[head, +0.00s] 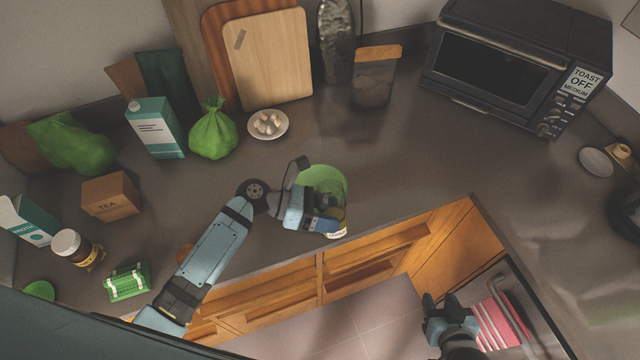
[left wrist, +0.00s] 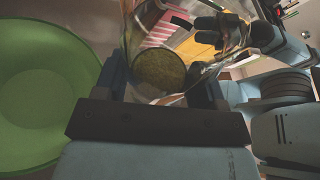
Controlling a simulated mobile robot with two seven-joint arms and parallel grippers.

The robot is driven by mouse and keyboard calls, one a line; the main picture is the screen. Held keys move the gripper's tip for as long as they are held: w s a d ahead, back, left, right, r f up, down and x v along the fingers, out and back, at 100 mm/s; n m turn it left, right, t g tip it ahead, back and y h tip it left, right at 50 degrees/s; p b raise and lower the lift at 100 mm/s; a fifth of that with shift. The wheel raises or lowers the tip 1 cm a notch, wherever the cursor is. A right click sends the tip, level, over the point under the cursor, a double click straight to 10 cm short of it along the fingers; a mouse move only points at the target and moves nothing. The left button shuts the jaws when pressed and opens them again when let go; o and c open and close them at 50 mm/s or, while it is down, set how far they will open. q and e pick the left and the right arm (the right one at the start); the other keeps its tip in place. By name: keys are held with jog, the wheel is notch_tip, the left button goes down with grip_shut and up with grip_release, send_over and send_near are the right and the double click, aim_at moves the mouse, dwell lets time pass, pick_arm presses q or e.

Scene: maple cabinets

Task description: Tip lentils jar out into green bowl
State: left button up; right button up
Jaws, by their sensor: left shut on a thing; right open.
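The lentils jar (head: 338,231), with a pale label, shows partly past my left gripper (head: 328,224) near the counter's front edge. In the left wrist view the jar is clear and holds greenish-brown lentils (left wrist: 158,70); the left gripper (left wrist: 165,92) is shut on it, one blue finger on each side. The green bowl (head: 325,178) is on the counter just behind the gripper, partly covered by my wrist. The empty inside of the bowl (left wrist: 40,90) fills the left of the wrist view. My right gripper (head: 447,308) is open and empty, low in front of the counter.
A toaster oven (head: 500,70) stands at the back right, a small plate (head: 268,134) with pale pieces at the back. The counter right of the bowl is clear.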

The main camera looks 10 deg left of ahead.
pick_arm(q)
jog(key=shift+w+a+r+n+g+h, duration=0.3)
jog(key=shift+w+r+n+h, duration=0.2)
jog(key=shift+n, duration=0.3)
jog(key=shift+r+n+h, duration=0.3)
jog(key=shift+r+n, duration=0.1)
jog(key=shift+n, duration=0.1)
jog(key=shift+r+n+g, duration=0.25)
jog(key=shift+n+g, duration=0.05)
jog(key=shift+n, duration=0.1)
jog(key=shift+h, duration=0.3)
jog(key=shift+s+d+n, duration=0.1)
jog(key=shift+n, duration=0.2)
jog(key=shift+f, duration=0.15)
jog(key=shift+s+n, duration=0.1)
jog(key=shift+n, duration=0.2)
jog(key=shift+f+h, duration=0.1)
jog(key=shift+h, duration=0.2)
jog(key=shift+n, duration=0.3)
